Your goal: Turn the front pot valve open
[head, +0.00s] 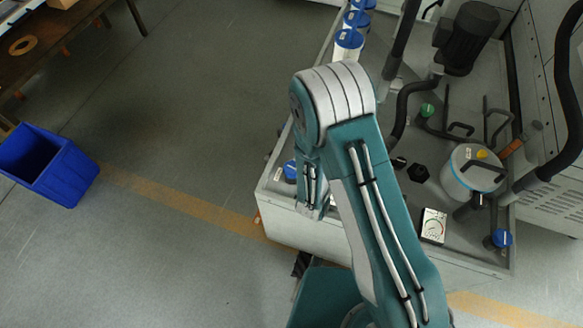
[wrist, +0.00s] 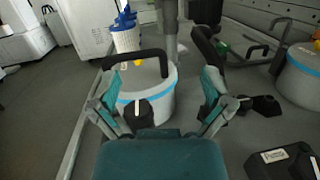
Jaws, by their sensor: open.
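The front pot (wrist: 165,105) is a pale pot with a light blue band and a black bar handle over its top, in the middle of the wrist view. A black valve knob (wrist: 139,113) with a white mark shows on its near side. My gripper (wrist: 161,88) is open and empty, its fingers spread left and right of the pot and knob in the picture. I cannot tell the exact gap to the knob. In the head view my arm hides the front pot and the fingers.
Blue-topped cylinders (head: 349,40) line the back left; hoses and a motor (head: 466,38) stand behind. A blue bin (head: 45,163) sits on open floor.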

